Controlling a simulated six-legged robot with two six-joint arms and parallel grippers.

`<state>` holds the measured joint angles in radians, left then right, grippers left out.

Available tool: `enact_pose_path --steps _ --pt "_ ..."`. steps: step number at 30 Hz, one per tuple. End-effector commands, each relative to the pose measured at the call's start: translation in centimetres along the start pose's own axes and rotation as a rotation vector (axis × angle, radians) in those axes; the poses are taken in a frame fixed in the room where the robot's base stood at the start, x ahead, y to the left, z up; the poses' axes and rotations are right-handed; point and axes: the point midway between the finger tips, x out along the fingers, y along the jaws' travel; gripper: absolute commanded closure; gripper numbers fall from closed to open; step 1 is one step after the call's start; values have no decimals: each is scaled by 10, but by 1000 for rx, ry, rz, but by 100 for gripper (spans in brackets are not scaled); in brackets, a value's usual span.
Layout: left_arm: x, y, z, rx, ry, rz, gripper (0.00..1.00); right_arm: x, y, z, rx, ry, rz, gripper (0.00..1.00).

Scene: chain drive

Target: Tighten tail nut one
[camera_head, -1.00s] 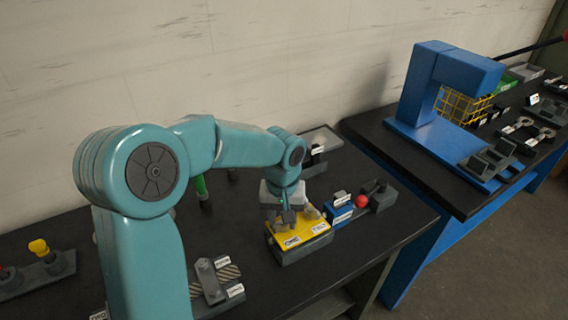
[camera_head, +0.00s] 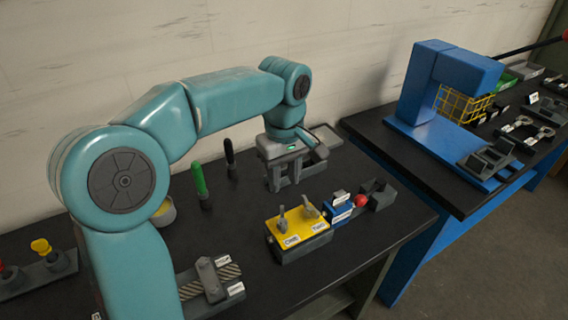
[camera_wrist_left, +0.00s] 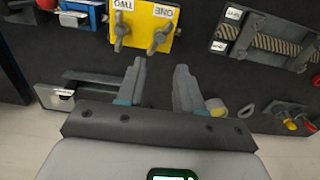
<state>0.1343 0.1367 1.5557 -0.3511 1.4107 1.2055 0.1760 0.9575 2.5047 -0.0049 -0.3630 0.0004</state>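A yellow-topped block (camera_head: 299,229) stands on the dark bench, with labels ONE and TWO on its top. The tail nut by label ONE (camera_head: 283,220) is a grey winged piece standing up from the yellow plate. It also shows in the left wrist view (camera_wrist_left: 160,38). The matching nut by label TWO (camera_head: 309,210) stands beside it; in the wrist view it is at the left (camera_wrist_left: 121,32). My left gripper (camera_head: 285,181) is open and empty, behind the block and apart from both nuts. Its two fingers are spread in the wrist view (camera_wrist_left: 159,82). My right gripper is not in view.
A blue block (camera_head: 339,212) and a red ball (camera_head: 361,201) are right of the yellow block. Green (camera_head: 200,182) and black (camera_head: 230,155) handles stand to the left. A grey fixture with a striped bar (camera_head: 211,278) lies in front. A blue press (camera_head: 440,95) stands on another bench.

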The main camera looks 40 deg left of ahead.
Motion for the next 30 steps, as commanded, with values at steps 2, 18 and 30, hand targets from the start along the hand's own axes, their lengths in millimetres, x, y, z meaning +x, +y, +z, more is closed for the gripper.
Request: enact_pose_path --steps 2,18,30 --pt "-12 1 0 1 1 3 64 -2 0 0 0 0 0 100" --pt "-28 0 0 4 0 -1 64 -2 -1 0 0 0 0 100" --pt "-32 -12 -5 445 -17 -27 64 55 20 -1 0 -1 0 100"
